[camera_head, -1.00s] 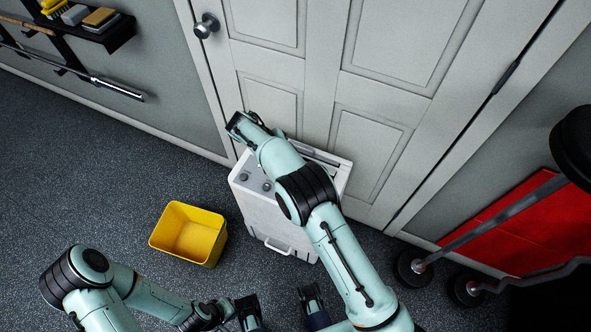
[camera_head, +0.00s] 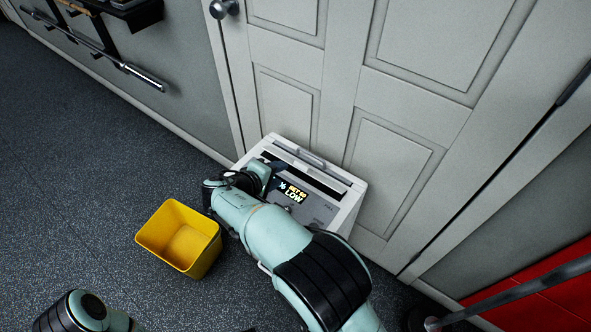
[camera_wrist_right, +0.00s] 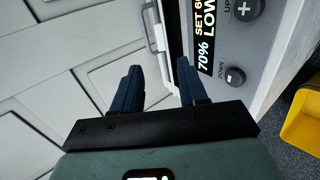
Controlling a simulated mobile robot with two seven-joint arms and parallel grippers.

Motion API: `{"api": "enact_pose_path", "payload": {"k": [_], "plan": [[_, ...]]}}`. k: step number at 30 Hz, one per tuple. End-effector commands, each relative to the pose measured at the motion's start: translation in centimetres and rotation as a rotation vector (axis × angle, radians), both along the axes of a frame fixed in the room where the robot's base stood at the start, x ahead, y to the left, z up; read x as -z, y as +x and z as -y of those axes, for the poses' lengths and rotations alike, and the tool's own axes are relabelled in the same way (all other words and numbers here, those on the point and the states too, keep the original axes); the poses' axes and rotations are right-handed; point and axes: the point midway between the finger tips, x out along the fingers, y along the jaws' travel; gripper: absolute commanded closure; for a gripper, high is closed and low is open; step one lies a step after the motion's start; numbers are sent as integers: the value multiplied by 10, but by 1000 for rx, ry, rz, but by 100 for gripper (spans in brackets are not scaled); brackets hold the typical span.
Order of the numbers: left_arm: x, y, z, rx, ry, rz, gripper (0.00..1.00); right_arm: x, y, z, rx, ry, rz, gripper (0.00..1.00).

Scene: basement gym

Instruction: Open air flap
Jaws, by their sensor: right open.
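A white dehumidifier (camera_head: 350,212) stands on the floor against the door. Its top has a grey control panel with a lit display (camera_head: 293,192), a long dark slot (camera_head: 312,176) and a grey bar handle (camera_head: 300,153) behind it. My right gripper (camera_head: 276,172) is over the left part of the top, near the slot. My left gripper is out of view.
A yellow bin (camera_head: 183,238) stands on the floor left of the dehumidifier. A panelled door (camera_head: 345,80) is close behind it. Red mats and a metal bar (camera_head: 520,290) are at the lower right. The floor at left is clear.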

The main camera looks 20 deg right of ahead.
Motion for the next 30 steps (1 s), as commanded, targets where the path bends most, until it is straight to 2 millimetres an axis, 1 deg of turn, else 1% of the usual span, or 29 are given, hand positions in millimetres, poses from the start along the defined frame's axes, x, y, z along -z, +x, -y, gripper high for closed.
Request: {"api": "enact_pose_path", "payload": {"k": [1, 6, 12, 18, 28, 29, 30], "plan": [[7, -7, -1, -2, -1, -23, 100, 9, 6, 9, 5, -3, -2, 57], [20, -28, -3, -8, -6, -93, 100, 31, 25, 33, 5, -2, -1, 57], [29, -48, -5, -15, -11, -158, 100, 51, 42, 55, 5, -1, -2, 57], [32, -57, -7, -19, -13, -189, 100, 60, 51, 66, 2, 0, 0, 57], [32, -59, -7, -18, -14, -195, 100, 61, 53, 67, 2, 1, -1, 57], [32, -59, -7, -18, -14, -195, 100, 61, 53, 67, 2, 1, -1, 67], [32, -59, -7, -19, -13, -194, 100, 61, 53, 67, 2, 1, -1, 80]]}}
